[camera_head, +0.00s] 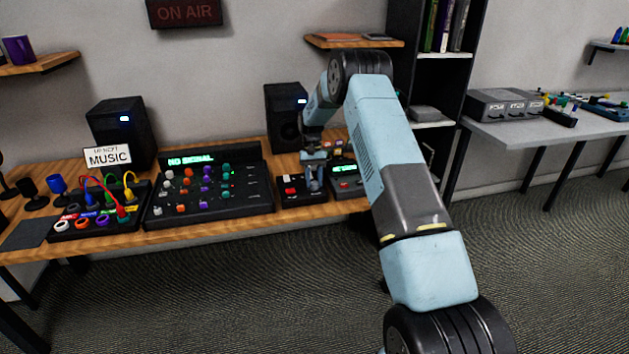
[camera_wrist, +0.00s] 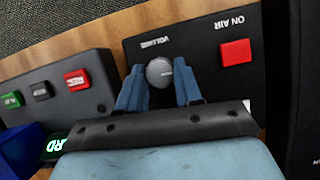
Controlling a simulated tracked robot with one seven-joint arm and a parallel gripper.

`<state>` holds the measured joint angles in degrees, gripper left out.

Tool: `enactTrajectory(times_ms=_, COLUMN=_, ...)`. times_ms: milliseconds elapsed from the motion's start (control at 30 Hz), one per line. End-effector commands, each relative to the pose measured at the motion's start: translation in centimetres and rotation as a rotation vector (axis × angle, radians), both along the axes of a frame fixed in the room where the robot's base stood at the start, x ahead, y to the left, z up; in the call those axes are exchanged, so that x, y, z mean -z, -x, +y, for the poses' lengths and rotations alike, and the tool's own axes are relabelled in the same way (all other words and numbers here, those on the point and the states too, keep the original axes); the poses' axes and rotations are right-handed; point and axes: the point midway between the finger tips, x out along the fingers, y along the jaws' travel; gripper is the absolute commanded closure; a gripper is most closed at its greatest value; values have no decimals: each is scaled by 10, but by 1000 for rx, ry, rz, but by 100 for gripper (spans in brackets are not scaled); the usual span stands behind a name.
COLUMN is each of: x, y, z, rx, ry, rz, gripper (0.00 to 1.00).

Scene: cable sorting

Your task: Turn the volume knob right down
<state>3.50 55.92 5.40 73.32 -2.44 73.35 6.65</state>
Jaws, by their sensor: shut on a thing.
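The volume knob (camera_wrist: 159,73) is a round grey knob on a black box (camera_wrist: 215,85), beside the printed word VOLUME in the wrist view. My gripper (camera_wrist: 160,84) has its two blue fingers on either side of the knob and is shut on it. A pale mark shows on the knob's top. In the head view my gripper (camera_head: 314,180) reaches down onto the same black box (camera_head: 302,199) on the desk. The knob is hidden there behind the fingers.
A red button (camera_wrist: 236,52) labelled ON AIR sits beside the knob on the same box. A neighbouring box (camera_wrist: 58,88) carries red, black and green buttons. In the head view a mixer (camera_head: 210,195) stands to the left and a speaker (camera_head: 284,118) behind.

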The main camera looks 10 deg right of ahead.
Motion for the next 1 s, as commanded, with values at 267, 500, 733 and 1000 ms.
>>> enactTrajectory(times_ms=267, x=-1, y=-1, z=-2, rx=-86, ry=4, rz=-5, gripper=96)
enactTrajectory(times_ms=500, x=-1, y=-1, z=-2, rx=-103, ry=4, rz=-4, gripper=96)
enactTrajectory(times_ms=733, x=-1, y=-1, z=-2, rx=-103, ry=3, rz=-4, gripper=96)
enactTrajectory(times_ms=1000, x=0, y=-1, z=-1, rx=-103, ry=2, rz=-2, gripper=44)
